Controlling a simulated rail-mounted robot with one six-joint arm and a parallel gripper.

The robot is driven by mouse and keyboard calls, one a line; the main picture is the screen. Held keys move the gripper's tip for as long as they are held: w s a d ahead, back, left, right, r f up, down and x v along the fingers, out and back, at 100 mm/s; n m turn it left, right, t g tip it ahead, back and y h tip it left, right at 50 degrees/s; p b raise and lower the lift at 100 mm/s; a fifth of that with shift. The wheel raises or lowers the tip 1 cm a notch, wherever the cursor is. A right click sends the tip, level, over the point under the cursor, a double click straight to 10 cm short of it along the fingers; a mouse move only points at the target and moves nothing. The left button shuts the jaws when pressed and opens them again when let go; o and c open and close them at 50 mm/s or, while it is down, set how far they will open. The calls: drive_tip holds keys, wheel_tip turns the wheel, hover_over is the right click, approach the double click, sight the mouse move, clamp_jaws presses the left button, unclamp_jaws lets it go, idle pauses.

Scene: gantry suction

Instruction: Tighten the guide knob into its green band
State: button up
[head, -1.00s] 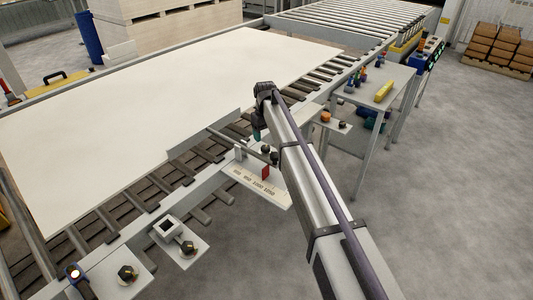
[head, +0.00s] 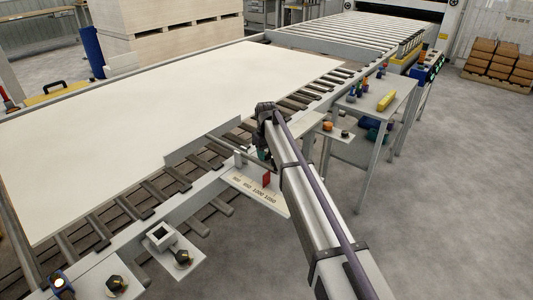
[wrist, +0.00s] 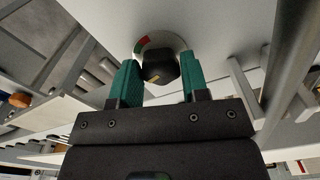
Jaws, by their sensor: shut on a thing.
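The guide knob (wrist: 161,66) is black and faceted, with a yellow pointer mark on its lower left side in the wrist view. It sits on a pale round dial whose rim carries a red stretch (wrist: 143,40) and a short green band (wrist: 137,48) at the upper left. The yellow mark lies apart from the green band. My gripper (wrist: 160,77) has its green fingers on either side of the knob and is shut on it. In the head view my arm hides the knob and most of the fingers.
A numbered scale plate (head: 240,185) with a red pointer (head: 267,180) sticks out beside the rollers. A large pale panel (head: 150,120) lies on the conveyor. Other knobs (head: 182,257) stand at the front left. A table with tools (head: 372,100) is on the right.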

drive_tip(key=shift+c, duration=0.7)
drive_tip(key=shift+m, duration=3)
drive_tip(key=o, duration=0.9)
